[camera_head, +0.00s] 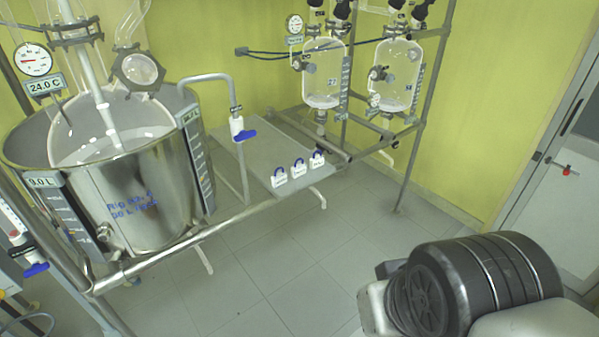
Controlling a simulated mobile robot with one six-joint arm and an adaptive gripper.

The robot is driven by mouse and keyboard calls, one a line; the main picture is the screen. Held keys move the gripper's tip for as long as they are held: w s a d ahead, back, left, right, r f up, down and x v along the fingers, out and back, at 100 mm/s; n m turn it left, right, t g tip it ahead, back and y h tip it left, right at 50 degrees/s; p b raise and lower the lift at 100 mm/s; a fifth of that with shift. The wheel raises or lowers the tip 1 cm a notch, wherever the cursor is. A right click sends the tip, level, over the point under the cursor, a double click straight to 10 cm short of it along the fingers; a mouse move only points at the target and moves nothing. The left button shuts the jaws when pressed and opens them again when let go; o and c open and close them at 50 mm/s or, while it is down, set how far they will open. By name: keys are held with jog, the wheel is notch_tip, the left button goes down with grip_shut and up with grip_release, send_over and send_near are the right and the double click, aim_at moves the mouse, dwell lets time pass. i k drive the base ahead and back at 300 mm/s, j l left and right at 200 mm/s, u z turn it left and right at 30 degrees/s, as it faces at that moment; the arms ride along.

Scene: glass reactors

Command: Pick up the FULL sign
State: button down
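Three small white signs with blue hooped tops stand in a row on a grey shelf (243,150) in the middle of the head view: a left sign (279,181), a middle sign (298,171) and a right sign (318,163). Their lettering is too small to read, so I cannot tell which is the FULL sign. Part of my own arm fills the lower right of the picture, well apart from the signs. My gripper's fingers do not show.
A large steel vessel (150,193) with glass parts stands on the left, a pipe rail (190,241) before it. Two glass reactors (324,73) (397,74) hang on a metal frame (428,93) behind the shelf. The tiled floor (290,262) in front is clear.

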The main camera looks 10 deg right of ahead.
aim_at(317, 161)
jog(key=i+l+u, duration=0.15)
jog(key=i+u, duration=0.15)
jog(key=i, duration=0.3)
jog(key=i+l+u, duration=0.25)
jog(key=i, duration=0.3)
jog(key=i+l+u, duration=0.3)
jog(key=i+l, duration=0.15)
jog(key=i, duration=0.05)
